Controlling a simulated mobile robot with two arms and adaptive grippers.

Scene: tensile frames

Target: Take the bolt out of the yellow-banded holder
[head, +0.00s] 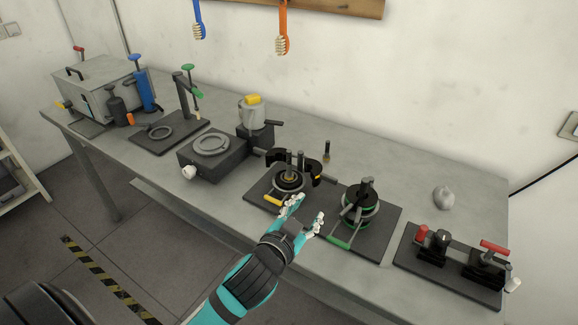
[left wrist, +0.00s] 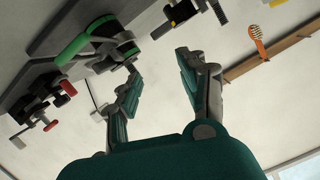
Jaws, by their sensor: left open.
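The yellow-banded holder (head: 289,181) stands on a dark base plate at the middle of the table in the head view. It has a yellow handle (head: 272,201) in front and dark jaw pieces spread to both sides. Dark upright posts rise from its centre; I cannot tell for sure which is the bolt (head: 289,158). My left gripper (head: 308,207) is open and empty, in front of and slightly right of this holder, apart from it. It also shows open in the left wrist view (left wrist: 158,65), with nothing between the fingers. My right gripper is not in view.
A similar green-banded holder (head: 360,207) with a green handle (head: 338,242) stands close to the right. Further right is a red-handled clamp fixture (head: 450,262). A grey ring fixture (head: 211,146) stands left. A small dark upright piece (head: 327,151) stands behind.

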